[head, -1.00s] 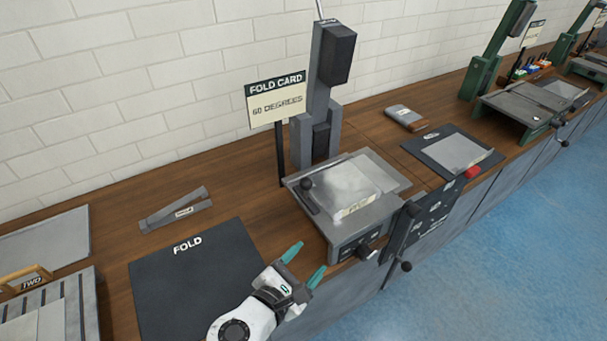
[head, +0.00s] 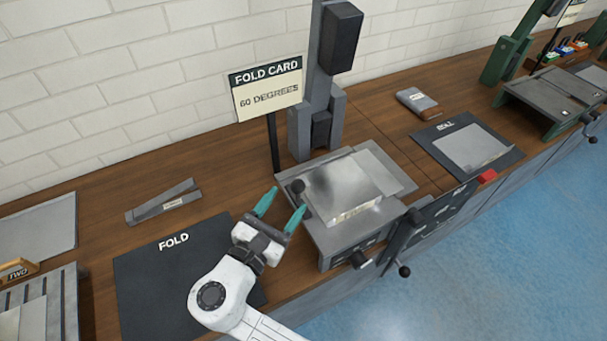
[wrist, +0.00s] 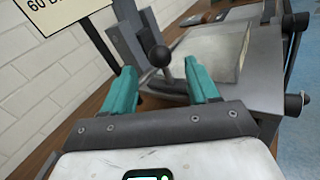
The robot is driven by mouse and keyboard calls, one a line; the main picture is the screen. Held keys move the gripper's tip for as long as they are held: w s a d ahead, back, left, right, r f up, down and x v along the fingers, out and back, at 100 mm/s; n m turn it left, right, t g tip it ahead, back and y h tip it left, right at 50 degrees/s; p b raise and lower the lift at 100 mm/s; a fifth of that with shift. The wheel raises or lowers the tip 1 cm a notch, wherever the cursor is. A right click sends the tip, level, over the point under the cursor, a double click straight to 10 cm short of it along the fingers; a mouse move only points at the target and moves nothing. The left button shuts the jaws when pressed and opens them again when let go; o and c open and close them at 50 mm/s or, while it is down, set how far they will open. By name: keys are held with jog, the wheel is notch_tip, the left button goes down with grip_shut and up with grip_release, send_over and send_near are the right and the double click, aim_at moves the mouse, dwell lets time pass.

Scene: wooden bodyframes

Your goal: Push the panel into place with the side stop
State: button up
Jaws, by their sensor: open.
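The shiny metal panel (head: 342,186) lies on the bed of the grey folding machine (head: 335,238); it also shows in the wrist view (wrist: 215,50). The side stop, a bar with a dark ball knob (head: 298,186), stands at the panel's left edge. In the wrist view the knob (wrist: 160,56) appears between and beyond my fingertips. My gripper (head: 279,203) is open and empty, with teal fingers, just left of and in front of the knob. I cannot tell whether a finger touches the stop.
A fold card sign (head: 266,88) on a post and the machine's grey column (head: 325,75) rise behind. A dark FOLD mat (head: 165,275) lies at left, with an angle gauge (head: 165,203) behind it. Levers with dark knobs (head: 404,271) stick out at the machine's front right.

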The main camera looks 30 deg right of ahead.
jog(key=p+x, duration=0.1)
jog(key=x, duration=0.6)
jog(key=shift+w+d, duration=0.2)
jog(key=shift+d, duration=0.15)
grip_shut()
dwell(0.3)
